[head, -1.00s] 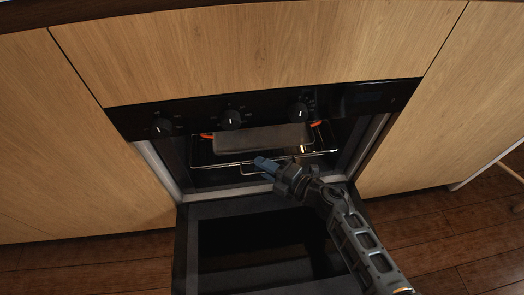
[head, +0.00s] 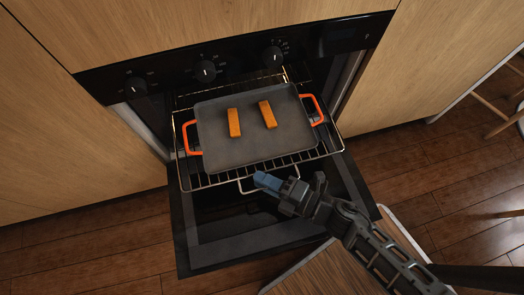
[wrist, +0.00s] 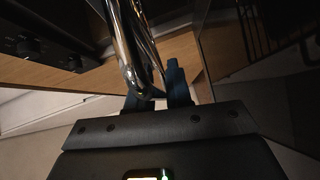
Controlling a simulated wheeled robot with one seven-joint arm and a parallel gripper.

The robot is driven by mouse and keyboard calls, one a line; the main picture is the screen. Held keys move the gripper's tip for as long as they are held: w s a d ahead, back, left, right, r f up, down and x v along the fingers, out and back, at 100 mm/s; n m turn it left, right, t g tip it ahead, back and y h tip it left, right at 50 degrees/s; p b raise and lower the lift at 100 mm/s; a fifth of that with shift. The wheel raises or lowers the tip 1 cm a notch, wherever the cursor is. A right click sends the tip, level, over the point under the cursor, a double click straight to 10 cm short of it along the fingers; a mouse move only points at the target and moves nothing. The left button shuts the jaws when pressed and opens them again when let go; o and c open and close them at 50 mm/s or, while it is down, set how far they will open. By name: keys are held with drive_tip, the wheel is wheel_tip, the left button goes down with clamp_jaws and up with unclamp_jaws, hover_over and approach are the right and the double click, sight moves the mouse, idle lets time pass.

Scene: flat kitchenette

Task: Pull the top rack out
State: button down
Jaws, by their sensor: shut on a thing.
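The top rack (head: 331,146) is a chrome wire rack that sticks well out of the oven, above the open door. A grey baking tray (head: 215,152) with orange handles lies on it and carries two orange-brown sticks (head: 268,114). My gripper (head: 268,181) is at the rack's front edge, with its blue fingertips at the wire loop handle. In the wrist view the blue fingers (wrist: 158,88) are shut on a chrome bar of the rack (wrist: 128,75).
The open oven door (head: 215,252) lies below the rack and my gripper. Black control knobs (head: 205,72) line the panel above. Wooden floor (head: 450,180) is clear at the right, with a stool-like frame (head: 500,95) beyond.

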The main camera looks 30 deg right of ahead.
drive_tip(key=shift+s+a+f, duration=0.1)
drive_tip(key=shift+s+f, duration=0.35)
drive_tip(key=c, duration=1.2)
unclamp_jaws()
drive_tip(key=shift+w, duration=0.1)
drive_tip(key=shift+c, duration=0.2)
drive_tip(key=shift+r, duration=0.15)
drive_tip(key=shift+w+r, duration=0.1)
drive_tip(key=p+v, duration=0.1)
drive_tip(key=v, duration=0.7)
drive_tip(key=shift+w, duration=0.1)
